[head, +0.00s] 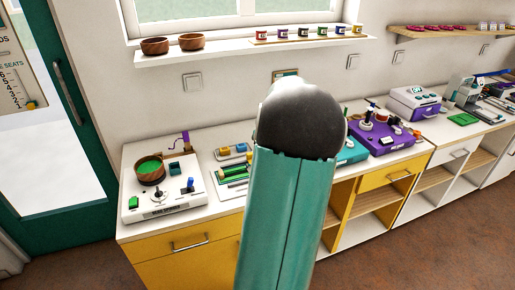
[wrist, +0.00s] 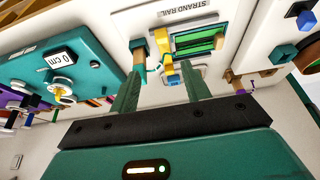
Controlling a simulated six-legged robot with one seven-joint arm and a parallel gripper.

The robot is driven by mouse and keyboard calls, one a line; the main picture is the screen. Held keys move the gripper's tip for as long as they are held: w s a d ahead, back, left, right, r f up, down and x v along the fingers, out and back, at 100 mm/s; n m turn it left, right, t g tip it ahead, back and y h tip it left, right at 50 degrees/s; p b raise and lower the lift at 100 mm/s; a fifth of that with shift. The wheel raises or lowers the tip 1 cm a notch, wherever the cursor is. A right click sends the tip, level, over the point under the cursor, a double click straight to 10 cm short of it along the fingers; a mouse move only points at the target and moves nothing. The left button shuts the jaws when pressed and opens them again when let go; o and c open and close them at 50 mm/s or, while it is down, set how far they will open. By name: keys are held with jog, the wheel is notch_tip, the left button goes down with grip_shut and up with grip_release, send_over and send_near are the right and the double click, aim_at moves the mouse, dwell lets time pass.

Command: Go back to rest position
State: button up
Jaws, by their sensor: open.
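My gripper (wrist: 162,70) shows in the wrist view, with its two teal fingers apart. No held object can be made out between them. Beyond the fingers is a white board marked "STRAND RAIL" (wrist: 187,12), with a yellow block (wrist: 163,50) and a green tray (wrist: 200,43). A teal device with a "0 cm" display (wrist: 62,57) is at the left in that view. In the head view my teal arm stands in the middle, and the gripper is hidden.
A counter holds a white bead station with a wooden bowl (head: 151,171) of green beads, a strand board (head: 219,190), and a purple station (head: 375,143). A shelf above (head: 210,48) carries bowls and small jars. A green door (head: 75,130) stands left. Brown floor is free in front.

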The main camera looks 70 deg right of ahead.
jog(key=shift+w, duration=0.1)
jog(key=w+a+r+n, duration=0.1)
jog(key=w+a+r, duration=0.3)
jog(key=a, duration=0.5)
jog(key=w+a+r+n, duration=0.2)
jog(key=w+a, duration=0.4)
jog(key=a, duration=0.3)
jog(key=w+a+r+n, duration=0.1)
jog(key=w+a+r, duration=0.3)
jog(key=a, duration=0.5)
jog(key=s+a+n+t+y, duration=0.1)
jog(key=s+a, duration=0.3)
jog(key=a, duration=1)
jog(key=s+a+r+n+t+y, duration=0.1)
jog(key=s+a+n, duration=0.3)
jog(key=a, duration=1.1)
jog(key=shift+s+a+y, duration=0.2)
jog(key=shift+s+y, duration=0.05)
jog(key=shift+y, duration=0.35)
jog(key=shift+r, duration=0.1)
jog(key=shift+c, duration=0.5)
jog(key=shift+c, duration=0.7)
